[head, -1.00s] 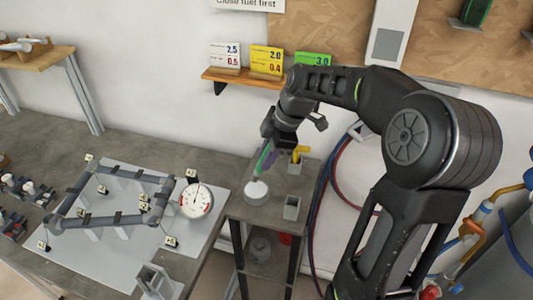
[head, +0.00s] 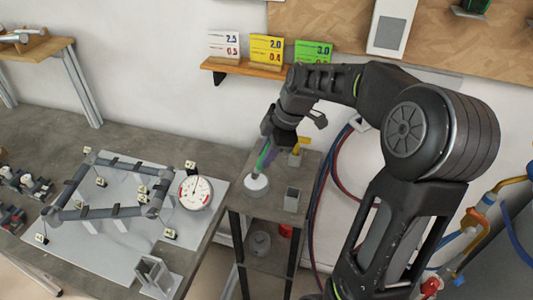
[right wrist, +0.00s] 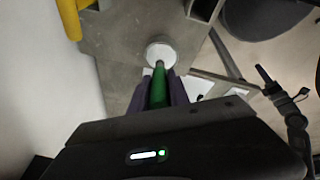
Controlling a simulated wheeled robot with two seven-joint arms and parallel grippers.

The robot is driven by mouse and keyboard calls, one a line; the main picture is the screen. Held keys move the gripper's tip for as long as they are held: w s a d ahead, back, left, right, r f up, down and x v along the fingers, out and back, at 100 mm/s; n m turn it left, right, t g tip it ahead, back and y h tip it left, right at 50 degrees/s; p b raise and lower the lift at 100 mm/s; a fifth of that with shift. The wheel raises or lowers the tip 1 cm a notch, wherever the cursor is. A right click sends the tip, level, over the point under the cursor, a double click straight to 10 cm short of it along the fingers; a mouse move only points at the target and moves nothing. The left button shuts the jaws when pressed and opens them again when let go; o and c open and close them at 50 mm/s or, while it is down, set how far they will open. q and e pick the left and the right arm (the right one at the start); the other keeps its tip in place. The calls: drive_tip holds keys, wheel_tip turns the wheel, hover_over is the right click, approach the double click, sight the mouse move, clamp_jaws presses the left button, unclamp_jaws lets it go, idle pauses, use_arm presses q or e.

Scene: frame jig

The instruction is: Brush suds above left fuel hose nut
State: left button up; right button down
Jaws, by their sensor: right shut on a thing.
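My right gripper (head: 270,142) is shut on a brush with a green handle (head: 263,158). It holds the brush tilted, pointing down at a round pot with a white top (head: 257,186) on the small side stand. In the right wrist view the green handle (right wrist: 158,90) runs between the purplish fingers toward the white pot (right wrist: 160,53). The brush tip is at or in the pot; its bristles are hidden. Hoses and fittings (head: 487,204) stand at the right edge of the head view. I cannot make out the left fuel hose nut. My left gripper is not in view.
A grey square cup (head: 292,199) and a yellow-handled thing (head: 300,145) in a holder share the stand. Left of it, the bench carries a tube frame (head: 112,212) and a dial gauge (head: 195,192). Red and blue hoses (head: 322,185) hang behind my right arm.

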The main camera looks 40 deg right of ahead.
drive_tip(key=shift+s+f+b, duration=0.1)
drive_tip(key=shift+f+b, duration=0.55)
drive_tip(key=shift+b, duration=0.1)
idle(2.1)
drive_tip(key=shift+r+p, duration=2.15)
drive_tip(key=shift+r, duration=1.45)
drive_tip(key=w+a+f+m+h, duration=0.2)
drive_tip(key=w+a+m, duration=0.3)
drive_tip(key=a, duration=0.4)
drive_tip(key=w+a+f+m+h, duration=0.2)
drive_tip(key=w+a+m, duration=0.3)
drive_tip(key=a, duration=0.5)
drive_tip(key=m, duration=0.2)
drive_tip(key=shift+w+f+m, duration=0.15)
drive_tip(key=shift+w+m, duration=0.25)
drive_tip(key=shift+f, duration=0.1)
